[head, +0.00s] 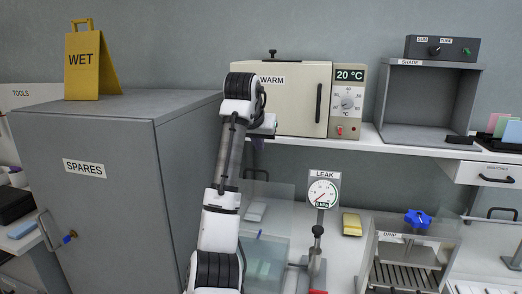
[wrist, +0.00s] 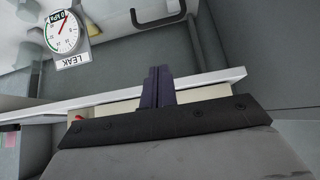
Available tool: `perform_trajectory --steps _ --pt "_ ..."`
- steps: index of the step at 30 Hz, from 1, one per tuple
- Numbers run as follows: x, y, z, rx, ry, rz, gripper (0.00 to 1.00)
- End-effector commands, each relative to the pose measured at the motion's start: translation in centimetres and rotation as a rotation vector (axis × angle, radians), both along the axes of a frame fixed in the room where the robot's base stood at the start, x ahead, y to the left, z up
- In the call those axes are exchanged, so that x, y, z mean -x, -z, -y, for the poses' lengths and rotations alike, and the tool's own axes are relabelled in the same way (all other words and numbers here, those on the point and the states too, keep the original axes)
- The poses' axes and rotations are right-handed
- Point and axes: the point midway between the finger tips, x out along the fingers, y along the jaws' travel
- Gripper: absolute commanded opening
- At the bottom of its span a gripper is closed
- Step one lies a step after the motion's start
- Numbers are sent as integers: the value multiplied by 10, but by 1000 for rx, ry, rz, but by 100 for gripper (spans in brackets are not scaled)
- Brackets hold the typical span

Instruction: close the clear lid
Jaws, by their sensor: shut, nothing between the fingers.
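The clear lid (head: 272,202) stands raised in the head view, partly hidden behind my arm. It is a see-through panel with a dark handle (head: 256,175) near its top edge. A pale, see-through-sided box (head: 263,262) is below it, with light items inside. My gripper (head: 257,144) is just above the lid's handle, at the front edge of the shelf, mostly hidden by my wrist. In the wrist view my gripper's dark purple fingers (wrist: 158,72) are together and empty. A black bar handle (wrist: 158,20) shows beyond the fingertips, apart from them.
The white shelf (head: 415,147) with the WARM oven (head: 292,92) is close to my gripper. The LEAK gauge (head: 323,193) stands right of the lid. The grey SPARES cabinet (head: 90,215) is left of my arm.

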Motion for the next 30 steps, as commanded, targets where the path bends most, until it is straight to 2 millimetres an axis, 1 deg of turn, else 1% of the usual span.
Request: perform_trajectory --steps 5,12,14,15,21,25,30 --pt "-19 23 6 0 0 -5 0" --pt "-50 63 16 0 -1 -5 0" --pt "-54 72 17 0 -2 -3 0" --pt "-48 70 14 1 -2 3 0" --pt "-27 70 7 0 -3 1 0" --pt "-20 71 6 0 0 1 0" --pt "-16 71 5 1 -1 0 0"
